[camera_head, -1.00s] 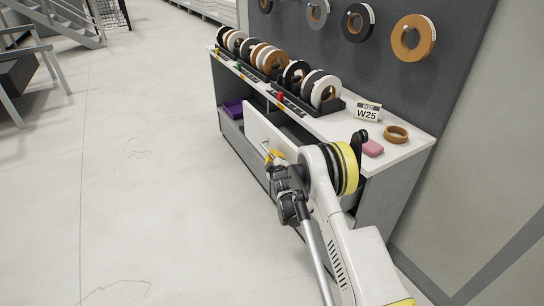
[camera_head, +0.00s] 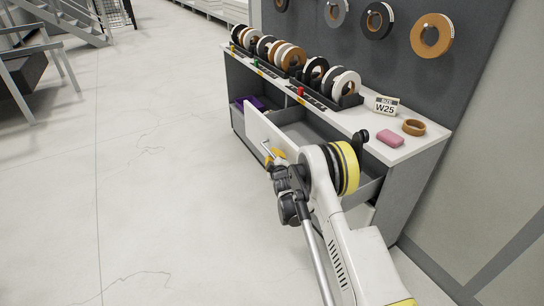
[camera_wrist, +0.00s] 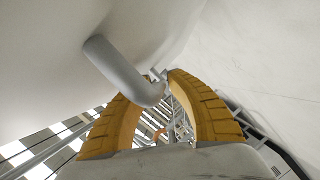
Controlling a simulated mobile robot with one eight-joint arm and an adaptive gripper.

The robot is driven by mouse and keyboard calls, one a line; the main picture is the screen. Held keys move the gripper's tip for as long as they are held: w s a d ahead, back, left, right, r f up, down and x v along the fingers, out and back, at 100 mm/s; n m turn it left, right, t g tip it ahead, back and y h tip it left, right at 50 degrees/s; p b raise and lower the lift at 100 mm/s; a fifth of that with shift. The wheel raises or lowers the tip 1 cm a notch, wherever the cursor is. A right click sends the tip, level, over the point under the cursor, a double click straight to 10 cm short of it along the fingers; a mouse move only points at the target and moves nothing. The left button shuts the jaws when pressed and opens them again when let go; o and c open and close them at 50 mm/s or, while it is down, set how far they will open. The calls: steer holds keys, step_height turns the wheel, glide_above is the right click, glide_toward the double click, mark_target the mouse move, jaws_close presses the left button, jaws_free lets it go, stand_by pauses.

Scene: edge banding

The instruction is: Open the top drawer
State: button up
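The top drawer (camera_head: 262,130) of the grey-and-white cabinet (camera_head: 405,160) stands pulled out, its pale front towards me and its grey inside partly visible and looking empty. Its bar handle (camera_head: 265,147) is on the front; in the wrist view the grey handle (camera_wrist: 115,67) crosses between the yellow fingers. The left fingertip is partly hidden behind the handle. My arm hides the right part of the drawer front.
A purple item (camera_head: 250,102) lies in the left compartment. The floor (camera_head: 170,210) to the left is clear.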

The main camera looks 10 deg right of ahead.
steer(key=shift+o, duration=0.8)
steer(key=v, duration=0.7)
steer(key=shift+s, duration=0.3)
steer(key=shift+r, duration=0.1)
